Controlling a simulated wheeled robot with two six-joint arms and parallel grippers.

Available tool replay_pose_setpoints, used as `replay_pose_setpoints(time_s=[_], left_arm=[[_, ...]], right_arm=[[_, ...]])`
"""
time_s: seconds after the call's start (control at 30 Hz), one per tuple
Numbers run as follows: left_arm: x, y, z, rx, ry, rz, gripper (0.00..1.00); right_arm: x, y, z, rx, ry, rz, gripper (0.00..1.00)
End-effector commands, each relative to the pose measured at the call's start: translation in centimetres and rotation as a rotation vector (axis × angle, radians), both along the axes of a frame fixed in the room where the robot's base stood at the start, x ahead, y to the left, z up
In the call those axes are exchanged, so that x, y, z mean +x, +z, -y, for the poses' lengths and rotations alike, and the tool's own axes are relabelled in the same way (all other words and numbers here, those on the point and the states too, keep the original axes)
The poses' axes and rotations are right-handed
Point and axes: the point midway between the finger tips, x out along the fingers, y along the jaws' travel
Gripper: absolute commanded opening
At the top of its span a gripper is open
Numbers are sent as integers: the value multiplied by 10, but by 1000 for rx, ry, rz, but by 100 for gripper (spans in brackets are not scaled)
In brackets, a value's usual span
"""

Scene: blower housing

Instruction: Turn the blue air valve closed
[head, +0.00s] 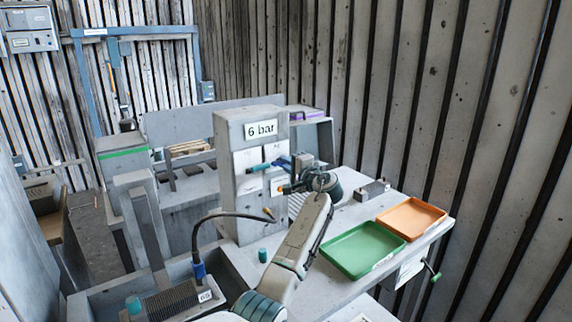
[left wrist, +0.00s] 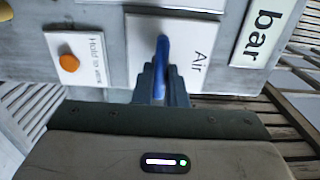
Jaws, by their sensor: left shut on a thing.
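The blue air valve handle (head: 281,162) is on the front of the grey box under the "6 bar" sign. In the left wrist view the blue handle (left wrist: 162,58) stands out from the white plate marked "Air" (left wrist: 198,50). My left gripper (head: 296,172) is at the box front. In the left wrist view its two fingers (left wrist: 163,88) are shut on the handle, one on each side. My right gripper is not in view.
An orange button (left wrist: 69,63) marked "Hold to work" is beside the valve plate. A green tray (head: 362,250) and an orange tray (head: 411,218) lie on the bench to the right. A dark hose (head: 194,235) curves up at the left of my arm.

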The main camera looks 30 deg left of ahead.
Motion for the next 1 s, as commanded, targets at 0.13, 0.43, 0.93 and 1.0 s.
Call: replay_pose_setpoints(time_s=[0.13, 0.43, 0.93, 1.0], left_arm=[[0, -2, 1, -2, -2, -4, 0], [0, -1, 0, -1, -1, -2, 34], [-21, -6, 54, -4, -4, 1, 34], [-26, -5, 68, -3, -4, 1, 34]], right_arm=[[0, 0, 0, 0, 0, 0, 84], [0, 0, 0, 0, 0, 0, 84], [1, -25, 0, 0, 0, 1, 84], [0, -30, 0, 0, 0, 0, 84]])
